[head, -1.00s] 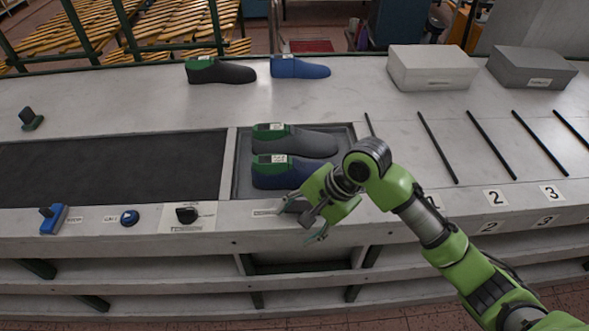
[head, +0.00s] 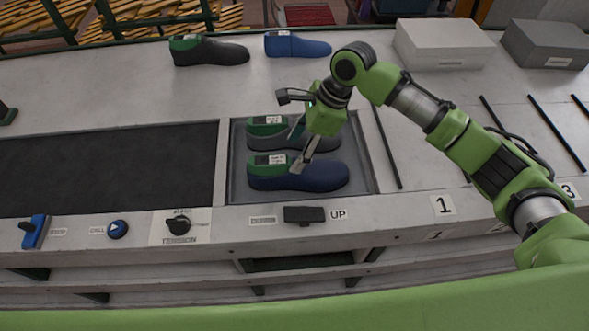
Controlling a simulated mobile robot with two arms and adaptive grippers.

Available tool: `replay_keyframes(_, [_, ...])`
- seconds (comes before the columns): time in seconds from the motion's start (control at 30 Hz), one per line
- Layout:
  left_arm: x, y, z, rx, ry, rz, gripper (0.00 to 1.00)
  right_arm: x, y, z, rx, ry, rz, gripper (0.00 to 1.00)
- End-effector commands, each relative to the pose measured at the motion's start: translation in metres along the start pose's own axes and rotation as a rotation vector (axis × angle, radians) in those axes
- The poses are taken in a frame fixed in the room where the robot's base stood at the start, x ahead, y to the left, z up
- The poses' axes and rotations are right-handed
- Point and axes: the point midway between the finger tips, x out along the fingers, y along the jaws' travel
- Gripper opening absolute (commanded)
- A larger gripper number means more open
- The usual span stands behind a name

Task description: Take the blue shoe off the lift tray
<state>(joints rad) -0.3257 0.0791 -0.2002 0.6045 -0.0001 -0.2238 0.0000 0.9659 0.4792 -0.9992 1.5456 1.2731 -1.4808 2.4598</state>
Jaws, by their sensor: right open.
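The blue shoe (head: 320,178), with a green heel part and a white label, lies on the lift tray (head: 238,190) nearer the front edge. A grey shoe (head: 268,140) with a green heel lies behind it on the same tray. My right gripper (head: 299,150) is open and points down over the tray. One finger overlaps the blue shoe in the picture and the other is over the grey shoe. I cannot tell whether they touch. My left gripper is not in view.
A black belt (head: 100,165) lies left of the tray. Another grey shoe (head: 215,52) and blue shoe (head: 295,45) stand behind. A white box (head: 445,45) and a grey box (head: 545,45) stand at the back right. Black dividers (head: 388,150) mark numbered lanes. A black UP switch (head: 304,214) is in front.

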Motion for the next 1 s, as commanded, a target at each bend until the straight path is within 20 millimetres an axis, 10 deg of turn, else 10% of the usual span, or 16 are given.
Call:
replay_keyframes(0.37, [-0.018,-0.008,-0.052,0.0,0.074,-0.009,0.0,0.035,0.001,0.004,-0.001,0.001,0.002,0.57])
replay_keyframes(0.83, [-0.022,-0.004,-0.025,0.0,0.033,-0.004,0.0,0.068,0.0,0.003,-0.002,0.001,-0.002,0.57])
replay_keyframes(1.0, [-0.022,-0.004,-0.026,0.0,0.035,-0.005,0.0,0.068,0.0,0.003,-0.002,0.001,-0.002,0.18])
